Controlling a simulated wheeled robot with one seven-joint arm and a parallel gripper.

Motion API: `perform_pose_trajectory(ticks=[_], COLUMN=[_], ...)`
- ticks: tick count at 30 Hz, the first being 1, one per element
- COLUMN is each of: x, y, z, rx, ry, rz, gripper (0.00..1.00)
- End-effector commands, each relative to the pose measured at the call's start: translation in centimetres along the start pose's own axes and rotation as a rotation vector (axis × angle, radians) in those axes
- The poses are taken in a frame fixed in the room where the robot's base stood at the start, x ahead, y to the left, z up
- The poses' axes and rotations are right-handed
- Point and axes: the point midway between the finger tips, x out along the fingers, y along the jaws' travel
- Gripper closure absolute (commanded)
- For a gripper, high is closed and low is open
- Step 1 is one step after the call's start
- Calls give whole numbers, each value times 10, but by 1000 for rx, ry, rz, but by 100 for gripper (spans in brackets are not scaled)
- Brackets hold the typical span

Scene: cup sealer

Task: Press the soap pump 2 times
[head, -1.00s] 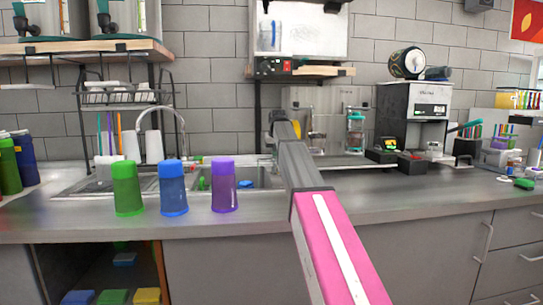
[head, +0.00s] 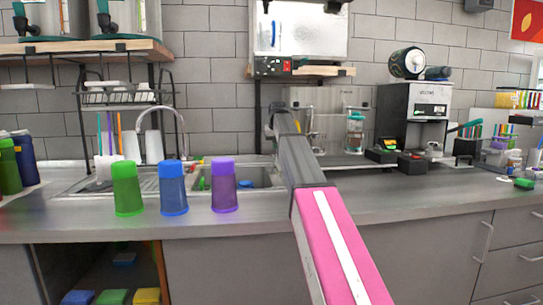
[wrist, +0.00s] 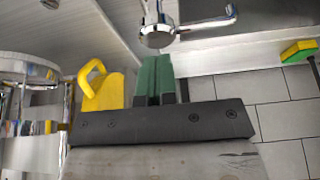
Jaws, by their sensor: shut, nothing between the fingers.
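A chrome soap pump (wrist: 158,34) shows at the top of the wrist view, with a round head and a spout reaching right. This view looks upside down, with the counter at the top. My gripper (wrist: 152,62) shows as green fingers pressed together, with nothing between them. Their tips are close to the pump head; I cannot tell whether they touch it. In the head view my arm reaches over the counter beside the sink and hides the pump and the fingertips.
Green (head: 127,188), blue (head: 173,188) and purple (head: 223,186) cups stand left of my arm, before the sink (head: 250,178). A yellow object with a loop handle (wrist: 100,88) is near the fingers. A black-and-white machine (head: 428,105) stands right. The front counter right of my arm is clear.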

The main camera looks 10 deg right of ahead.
Motion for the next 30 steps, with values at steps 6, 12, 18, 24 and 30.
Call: perform_pose_trajectory(ticks=[6,12,18,24,30], x=[0,2,8,14,20], y=[0,0,0,0,0], z=[0,1,3,6,9], rx=[0,0,0,0,0], ry=[0,0,0,1,0], rz=[0,0,0,0,0], gripper=[100,100,100,100,100])
